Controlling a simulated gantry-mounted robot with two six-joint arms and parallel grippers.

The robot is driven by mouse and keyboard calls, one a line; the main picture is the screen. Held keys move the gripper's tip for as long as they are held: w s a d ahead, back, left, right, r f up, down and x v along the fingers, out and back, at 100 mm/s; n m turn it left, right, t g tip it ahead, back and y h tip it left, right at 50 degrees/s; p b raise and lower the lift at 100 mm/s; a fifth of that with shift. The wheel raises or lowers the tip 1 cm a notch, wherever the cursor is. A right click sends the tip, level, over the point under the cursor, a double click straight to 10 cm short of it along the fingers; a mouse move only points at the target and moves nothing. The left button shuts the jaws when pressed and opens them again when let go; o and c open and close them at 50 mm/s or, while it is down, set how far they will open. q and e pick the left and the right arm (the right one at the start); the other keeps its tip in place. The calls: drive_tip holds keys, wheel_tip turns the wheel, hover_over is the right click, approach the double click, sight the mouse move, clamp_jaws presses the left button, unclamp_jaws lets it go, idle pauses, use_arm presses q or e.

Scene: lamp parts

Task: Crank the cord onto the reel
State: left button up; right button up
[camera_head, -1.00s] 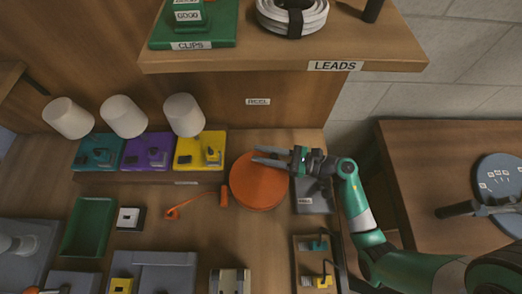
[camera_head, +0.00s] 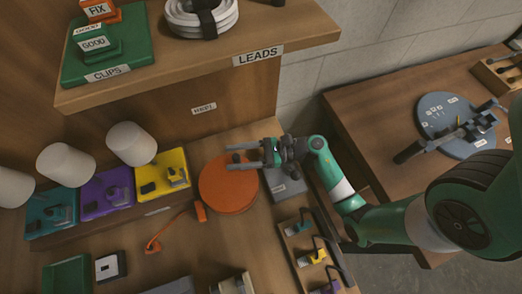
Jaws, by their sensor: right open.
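The orange round reel (camera_head: 226,189) lies on the bench, seen from above. A small dark knob (camera_head: 236,158) stands near its far edge. An orange cord (camera_head: 168,230) runs on the bench from an orange block (camera_head: 200,211) beside the reel's left edge. My right gripper (camera_head: 232,157) comes in from the right over the far part of the reel. Its two fingers are open and point left, with the knob appearing between them; I cannot tell whether they touch it. My left gripper is not in view.
A grey block (camera_head: 285,185) sits right of the reel, under my right wrist. A wooden rack (camera_head: 301,248) with small coloured parts is in front. Yellow (camera_head: 173,180), purple (camera_head: 107,194) and teal (camera_head: 52,209) bases stand left. A shelf labelled LEADS (camera_head: 258,55) overhangs behind.

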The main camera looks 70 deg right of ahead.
drive_tip(key=v, duration=0.8)
drive_tip(key=shift+s+d, duration=0.1)
drive_tip(key=shift+s, duration=0.15)
